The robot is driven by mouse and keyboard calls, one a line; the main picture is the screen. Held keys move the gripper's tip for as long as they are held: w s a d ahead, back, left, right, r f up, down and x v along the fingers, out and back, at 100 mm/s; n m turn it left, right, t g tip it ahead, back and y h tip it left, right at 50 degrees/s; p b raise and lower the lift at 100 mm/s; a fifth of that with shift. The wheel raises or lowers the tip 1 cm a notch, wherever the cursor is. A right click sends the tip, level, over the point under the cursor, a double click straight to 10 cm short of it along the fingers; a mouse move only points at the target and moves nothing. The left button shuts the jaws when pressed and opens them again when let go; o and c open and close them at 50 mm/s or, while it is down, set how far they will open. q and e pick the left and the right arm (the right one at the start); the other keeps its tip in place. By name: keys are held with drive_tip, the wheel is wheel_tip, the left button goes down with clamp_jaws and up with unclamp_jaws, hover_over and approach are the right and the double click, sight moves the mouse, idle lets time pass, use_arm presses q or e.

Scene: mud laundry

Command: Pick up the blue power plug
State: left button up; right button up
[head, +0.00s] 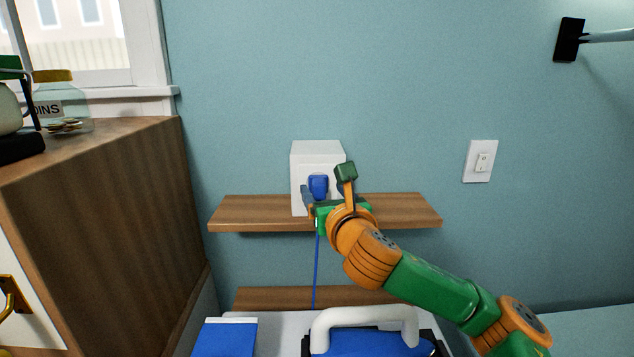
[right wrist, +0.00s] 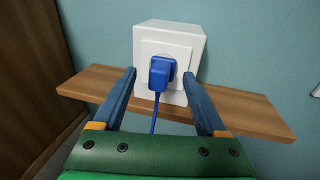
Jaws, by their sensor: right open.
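The blue power plug (head: 318,186) sits in the front of a white socket box (head: 304,152), with its blue cord (head: 317,262) hanging down. In the right wrist view the plug (right wrist: 160,74) is upright on the box face (right wrist: 152,40). My right gripper (head: 322,192) is open in front of the box. Its two blue fingers (right wrist: 162,88) point toward the box, one on each side of the plug in the picture. The wrist view shows gaps between plug and fingers; I cannot tell the exact depth between them. My left gripper is not in view.
The box stands on a wooden wall shelf (head: 245,213), with a second shelf (head: 262,297) below. A wooden cabinet (head: 110,200) with a jar (head: 62,100) rises at left. A white handle (head: 364,316) and blue items stand low in front. A light switch (head: 481,161) is on the wall at right.

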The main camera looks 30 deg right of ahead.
sight(322, 187)
drive_tip(key=x, duration=0.3)
drive_tip(key=shift+w+d+f+p, duration=0.1)
drive_tip(key=shift+d+f+p, duration=0.1)
drive_tip(key=shift+p, duration=0.15)
drive_tip(key=shift+w+f, duration=0.15)
drive_tip(key=shift+w, duration=0.05)
drive_tip(key=shift+s, duration=0.2)
clamp_jaws()
idle(0.6)
